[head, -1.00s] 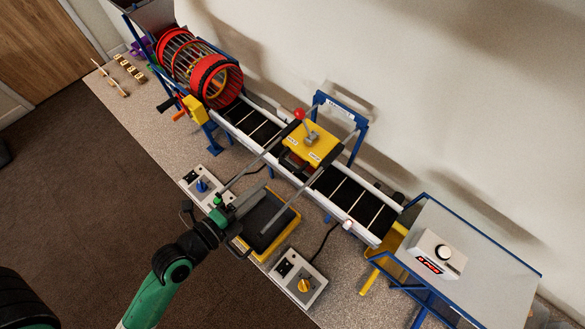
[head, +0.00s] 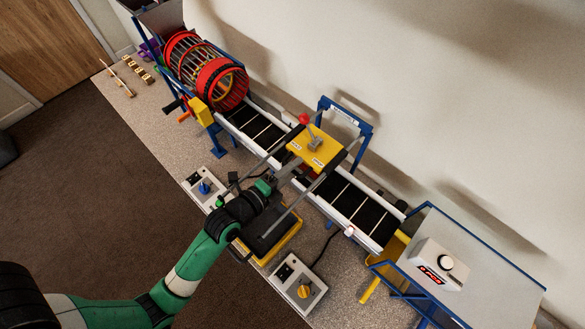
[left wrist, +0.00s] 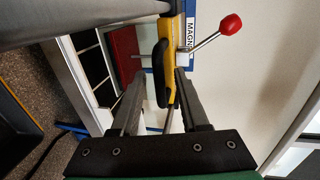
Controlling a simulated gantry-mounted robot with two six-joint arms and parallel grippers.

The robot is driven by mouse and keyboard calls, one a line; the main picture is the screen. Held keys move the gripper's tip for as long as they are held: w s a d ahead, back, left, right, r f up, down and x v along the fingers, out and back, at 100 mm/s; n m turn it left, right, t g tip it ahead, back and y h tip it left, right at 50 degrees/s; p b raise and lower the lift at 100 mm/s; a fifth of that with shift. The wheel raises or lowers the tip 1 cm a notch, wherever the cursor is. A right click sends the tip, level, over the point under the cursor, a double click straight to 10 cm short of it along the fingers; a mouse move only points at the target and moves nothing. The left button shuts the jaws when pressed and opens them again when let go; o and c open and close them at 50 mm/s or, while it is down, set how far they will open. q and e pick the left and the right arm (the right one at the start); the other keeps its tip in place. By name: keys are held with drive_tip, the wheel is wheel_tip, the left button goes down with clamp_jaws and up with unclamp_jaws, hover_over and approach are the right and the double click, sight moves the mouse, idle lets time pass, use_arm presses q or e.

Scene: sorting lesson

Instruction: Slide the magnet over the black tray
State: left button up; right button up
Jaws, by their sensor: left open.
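The magnet carriage (head: 315,146), a yellow plate with a red-knobbed lever, sits on two rails above the conveyor. In the left wrist view the yellow plate (left wrist: 177,40) is edge-on, with a black handle (left wrist: 161,72) on its near side and a red slab (left wrist: 123,55) beside it. The black tray (head: 262,240) with a yellow rim lies on the table in front of the conveyor, partly hidden by my left arm. My left gripper (head: 287,174) is open at the carriage's near side. Its fingers appear on either side of the handle; contact cannot be told. My right gripper is not in view.
The conveyor (head: 350,203) runs beneath the rails. A red drum (head: 208,75) stands at its upper left, and a blue-framed table with a white box (head: 440,264) at lower right. Control boxes with a blue knob (head: 204,187) and yellow knob (head: 304,290) flank the tray.

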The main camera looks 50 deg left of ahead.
use_arm(q)
clamp_jaws()
idle(1.4)
